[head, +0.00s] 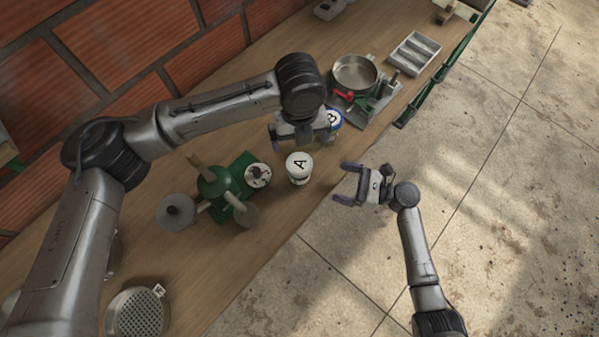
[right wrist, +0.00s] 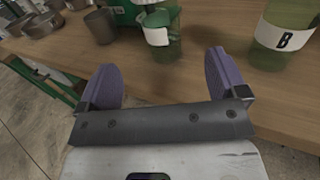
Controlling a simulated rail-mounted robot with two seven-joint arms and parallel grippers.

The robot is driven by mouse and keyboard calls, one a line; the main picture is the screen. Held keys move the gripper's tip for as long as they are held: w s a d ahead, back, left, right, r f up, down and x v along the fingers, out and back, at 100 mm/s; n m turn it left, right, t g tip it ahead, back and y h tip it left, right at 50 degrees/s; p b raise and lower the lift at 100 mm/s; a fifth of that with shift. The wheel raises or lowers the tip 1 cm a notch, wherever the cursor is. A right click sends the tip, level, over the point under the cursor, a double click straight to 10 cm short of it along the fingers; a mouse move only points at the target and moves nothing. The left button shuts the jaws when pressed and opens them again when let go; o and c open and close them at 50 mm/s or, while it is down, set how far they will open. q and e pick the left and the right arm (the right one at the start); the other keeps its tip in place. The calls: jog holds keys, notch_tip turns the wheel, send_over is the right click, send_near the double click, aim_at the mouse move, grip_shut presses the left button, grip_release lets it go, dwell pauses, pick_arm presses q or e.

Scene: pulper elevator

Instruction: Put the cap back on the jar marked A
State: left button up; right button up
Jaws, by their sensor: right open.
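A round white top marked A (head: 299,162) shows beside the left gripper in the head view, near the front edge of the bench. Whether it is a seated cap I cannot tell. A blue-rimmed round top marked B (head: 335,118) is partly hidden by my left gripper (head: 300,133), which hangs over the bench; its jaw opening is unclear. My right gripper (head: 340,183) is open and empty, off the bench's front edge, pointing toward the jars. In the right wrist view, a green jar labelled B (right wrist: 285,38) stands right and a smaller green jar (right wrist: 160,40) stands ahead.
A green pulper (head: 228,185) stands left of the jars, with a white dish holding dark bits (head: 258,175) beside it. A steel pan (head: 355,73) and a metal tray (head: 414,54) stand farther up the bench. Open floor lies to the right.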

jog(key=shift+s+d, duration=0.15)
jog(key=shift+d, duration=0.4)
dwell(0.4)
